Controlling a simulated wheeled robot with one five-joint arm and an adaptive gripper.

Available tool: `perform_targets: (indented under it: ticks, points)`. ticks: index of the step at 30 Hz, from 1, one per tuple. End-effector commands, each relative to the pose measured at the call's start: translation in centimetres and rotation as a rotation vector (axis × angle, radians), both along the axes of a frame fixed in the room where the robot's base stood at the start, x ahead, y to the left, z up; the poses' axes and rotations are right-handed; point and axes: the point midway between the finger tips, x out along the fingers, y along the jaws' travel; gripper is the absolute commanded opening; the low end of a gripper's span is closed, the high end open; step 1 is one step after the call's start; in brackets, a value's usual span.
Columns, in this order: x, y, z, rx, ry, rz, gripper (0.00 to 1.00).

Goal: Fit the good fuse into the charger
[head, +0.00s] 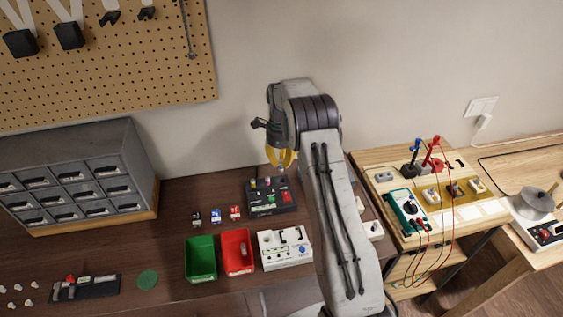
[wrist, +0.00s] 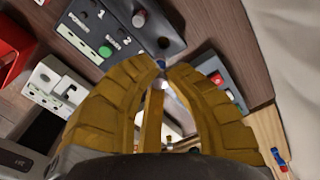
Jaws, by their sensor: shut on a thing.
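My gripper (head: 281,160) has yellow fingers and hangs above the back of the black box. In the wrist view my gripper (wrist: 161,68) has its fingertips together on a small blue and pale piece (wrist: 162,66). It is probably a fuse, but too small to tell for sure. The black box (head: 262,209) has a green button and a red switch on top; it also shows in the wrist view (wrist: 112,22) with numbered markings. It may be the charger. A white box (head: 285,262) with a blue knob stands in front of it. The held piece appears apart from both boxes.
A green bin (head: 200,268) and a red bin (head: 237,238) stand left of the white box. A grey drawer cabinet (head: 115,160) stands at left. My arm hides the table's right part.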

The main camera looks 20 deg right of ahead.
Motion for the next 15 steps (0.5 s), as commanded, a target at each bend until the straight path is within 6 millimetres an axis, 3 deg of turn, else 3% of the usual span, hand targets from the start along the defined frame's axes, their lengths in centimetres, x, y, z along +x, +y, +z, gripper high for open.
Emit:
perform_targets:
  ticks: [15]
  points:
    - [0.36, -0.09, -0.89, 0.0, 0.002, 0.006, 0.0]
